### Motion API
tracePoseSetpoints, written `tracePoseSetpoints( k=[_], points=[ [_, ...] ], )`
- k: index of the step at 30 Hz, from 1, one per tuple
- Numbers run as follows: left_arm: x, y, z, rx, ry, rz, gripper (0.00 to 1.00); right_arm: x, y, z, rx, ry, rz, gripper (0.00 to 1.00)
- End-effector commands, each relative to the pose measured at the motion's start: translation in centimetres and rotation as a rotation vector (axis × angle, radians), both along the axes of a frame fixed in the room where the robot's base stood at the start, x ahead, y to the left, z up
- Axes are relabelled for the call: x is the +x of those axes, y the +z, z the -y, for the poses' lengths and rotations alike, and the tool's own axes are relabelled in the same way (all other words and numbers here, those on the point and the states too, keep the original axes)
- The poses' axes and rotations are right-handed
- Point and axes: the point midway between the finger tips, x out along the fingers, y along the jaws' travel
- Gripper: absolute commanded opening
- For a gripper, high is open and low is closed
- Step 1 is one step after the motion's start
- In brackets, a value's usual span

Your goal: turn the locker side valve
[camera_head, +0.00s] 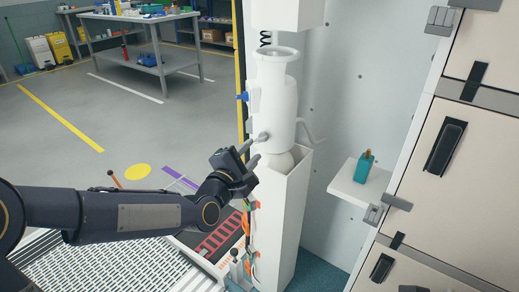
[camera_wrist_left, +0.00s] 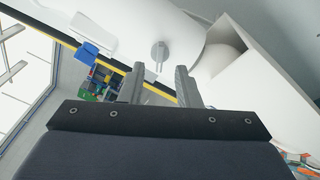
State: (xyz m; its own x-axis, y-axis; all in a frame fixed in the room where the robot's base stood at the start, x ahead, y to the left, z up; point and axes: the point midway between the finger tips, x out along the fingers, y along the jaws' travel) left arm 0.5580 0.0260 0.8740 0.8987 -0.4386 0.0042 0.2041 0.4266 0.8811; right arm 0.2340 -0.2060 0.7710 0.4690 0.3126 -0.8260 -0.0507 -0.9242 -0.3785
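A white cylinder-shaped body (camera_head: 283,100) stands on a tall white column (camera_head: 284,210) beside the pale wall. A small grey knob or handle (camera_head: 262,137), which looks like the valve, sticks out of its lower side. It also shows in the left wrist view (camera_wrist_left: 159,52), lined up between my fingers. A blue fitting (camera_head: 242,97) sits higher on the cylinder and is at the upper left in the wrist view (camera_wrist_left: 88,50). My left gripper (camera_head: 251,152) is open, its fingertips close to the grey knob; contact cannot be told. My right gripper is out of view.
A white shelf (camera_head: 346,187) on the right holds a teal bottle (camera_head: 365,166). Beige locker doors (camera_head: 465,150) with dark handles stand further right. Orange straps (camera_head: 250,229) hang beside the column. A workbench (camera_head: 140,28) stands far back across open floor.

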Motion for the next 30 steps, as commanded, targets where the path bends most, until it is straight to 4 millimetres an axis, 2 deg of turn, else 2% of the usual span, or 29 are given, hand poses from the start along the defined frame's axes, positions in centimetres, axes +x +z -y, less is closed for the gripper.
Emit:
tracePoseSetpoints(
  k=[3, 9, 14, 21, 27, 30],
  points=[
    [1.9, 0.0, 1.0, 0.001, -0.001, -0.002, 0.3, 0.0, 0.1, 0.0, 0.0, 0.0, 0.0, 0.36],
    [4.3, 0.0, 2.1, 0.003, 0.0, -0.001, 0.3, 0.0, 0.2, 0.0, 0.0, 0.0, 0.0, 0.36],
    [5.1, 0.0, 2.5, 0.005, 0.0, 0.0, 0.3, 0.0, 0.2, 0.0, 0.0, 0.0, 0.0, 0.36],
    [5.1, 0.0, 2.5, 0.005, 0.0, -0.001, 0.3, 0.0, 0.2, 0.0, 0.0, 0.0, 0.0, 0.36],
    [5.1, 0.0, 2.4, 0.005, 0.0, -0.001, 0.04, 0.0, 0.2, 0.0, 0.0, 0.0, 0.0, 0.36],
    [5.1, 0.0, 2.4, 0.007, 0.0, -0.001, 0.03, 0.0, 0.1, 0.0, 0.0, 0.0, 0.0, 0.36]
  ],
)
